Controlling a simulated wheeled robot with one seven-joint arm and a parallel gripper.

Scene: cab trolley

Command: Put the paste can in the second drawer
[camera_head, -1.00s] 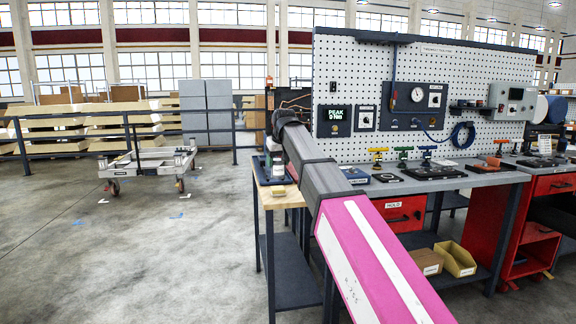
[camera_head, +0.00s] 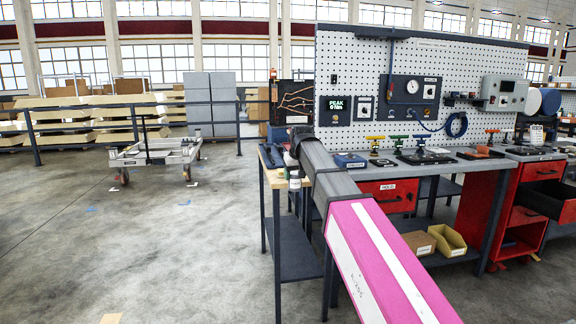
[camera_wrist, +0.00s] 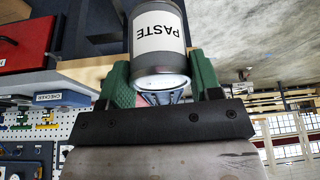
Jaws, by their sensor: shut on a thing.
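The paste can (camera_wrist: 160,30) is a grey cylinder with a white PASTE label and a pale round end. My gripper (camera_wrist: 160,82) is shut on it, with a green finger on each side, in the wrist view. In the head view the small white-and-grey can (camera_head: 295,180) shows at the end of my arm, by the small wooden-topped table; my fingers are hidden there.
The workbench (camera_head: 445,168) carries several coloured-handled valves and a pegboard (camera_head: 350,70). A red drawer labelled HOLD (camera_head: 405,200) hangs under it. A trolley (camera_head: 155,152) stands left.

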